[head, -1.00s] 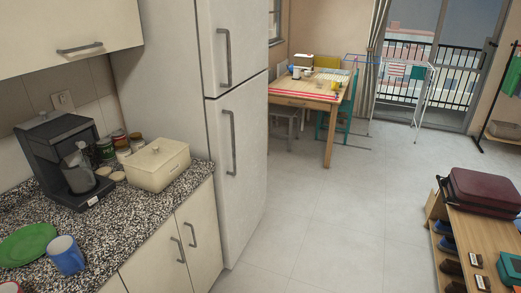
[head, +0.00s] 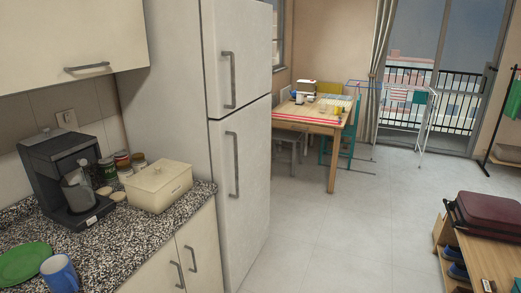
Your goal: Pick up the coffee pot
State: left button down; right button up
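The coffee pot (head: 77,193) is a dark glass jug. It sits in the black coffee maker (head: 60,160) on the speckled counter at the left. The upper part of the coffee maker overhangs it. Neither of my grippers shows in the head view, so I cannot see how they stand.
A cream bread box (head: 158,186) and several small jars (head: 122,160) stand right of the coffee maker. A blue mug (head: 60,273) and green plate (head: 24,263) lie in front. A tall fridge (head: 225,130) bounds the counter (head: 135,228). Open floor (head: 335,225) lies to the right.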

aim_at(82, 195)
jog(key=i+u, duration=0.15)
jog(key=u, duration=0.2)
jog(key=i+u, duration=0.1)
jog(key=u, duration=0.25)
jog(key=i+l+u, duration=0.2)
jog(key=i, duration=0.25)
jog(key=i+l+u, duration=0.25)
jog(key=i+l, duration=0.9)
jog(key=i, duration=0.2)
jog(key=j+u, duration=0.05)
